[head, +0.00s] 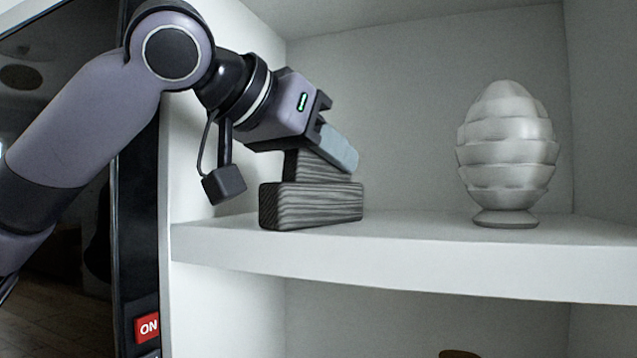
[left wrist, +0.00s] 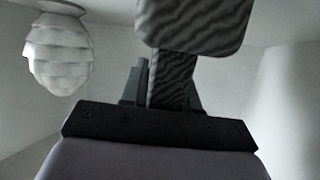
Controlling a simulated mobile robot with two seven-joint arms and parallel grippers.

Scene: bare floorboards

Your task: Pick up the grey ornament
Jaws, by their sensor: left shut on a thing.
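The grey ornament (head: 312,206) is a dark, wood-grained piece with a block-like base and a narrower upper part. It is at the left end of the white shelf (head: 400,246), near the front edge; I cannot tell whether its base touches the shelf. My left gripper (head: 332,152) comes in from the upper left and is shut on the narrow upper part, which its fingers partly hide. In the left wrist view, the ornament's stem (left wrist: 172,80) sits between the fingers (left wrist: 165,92), with the wide base beyond. My right gripper is not in view.
A white layered egg-shaped ornament (head: 507,150) stands on the right of the shelf, also seen in the left wrist view (left wrist: 58,52). The shelf between the two ornaments is clear. The left side wall (head: 185,150) and a dark panel with a red ON sign (head: 148,328) are close to my arm.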

